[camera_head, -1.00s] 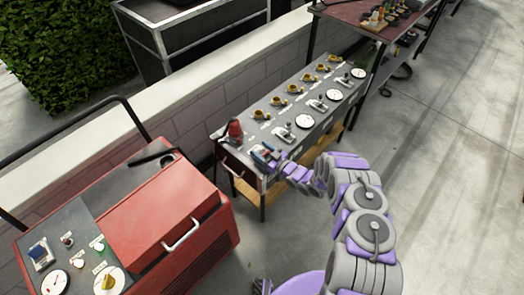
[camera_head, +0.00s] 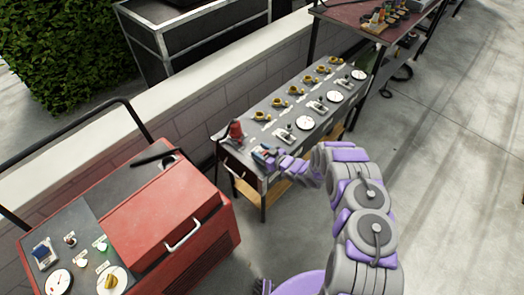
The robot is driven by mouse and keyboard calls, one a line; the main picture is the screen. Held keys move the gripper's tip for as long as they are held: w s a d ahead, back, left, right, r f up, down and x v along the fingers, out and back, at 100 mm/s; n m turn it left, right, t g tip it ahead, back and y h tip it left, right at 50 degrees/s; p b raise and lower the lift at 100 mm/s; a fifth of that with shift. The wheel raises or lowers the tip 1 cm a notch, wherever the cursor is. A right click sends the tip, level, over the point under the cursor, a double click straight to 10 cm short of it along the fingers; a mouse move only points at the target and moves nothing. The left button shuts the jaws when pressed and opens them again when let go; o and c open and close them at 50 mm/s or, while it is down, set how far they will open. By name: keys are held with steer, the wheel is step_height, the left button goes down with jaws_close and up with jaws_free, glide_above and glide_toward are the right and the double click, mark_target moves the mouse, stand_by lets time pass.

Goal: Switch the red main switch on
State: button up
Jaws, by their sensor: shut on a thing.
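The red main switch (camera_head: 259,154) is a small lever switch at the near left end of the long grey control table (camera_head: 292,103). Only a little of it shows, with bits of red and blue. My gripper (camera_head: 268,157) reaches in from the right and is shut on the switch's handle. The fingers and purple wrist cover most of the switch, so its exact lever position cannot be told. A red cone-shaped part (camera_head: 236,131) stands on the table just behind and left of the gripper.
Several yellow valves, white gauges and grey lever switches line the table. A red machine (camera_head: 165,215) with its own panel stands at the left front. A low wall (camera_head: 190,95) runs behind. Open concrete floor (camera_head: 455,170) lies to the right.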

steer(key=shift+w, duration=0.1)
steer(key=o, duration=1)
steer(key=shift+c, duration=0.2)
steer(key=p+v, duration=0.3)
steer(key=v, duration=1.4)
steer(key=shift+d, duration=0.15)
steer(key=shift+c, duration=0.3)
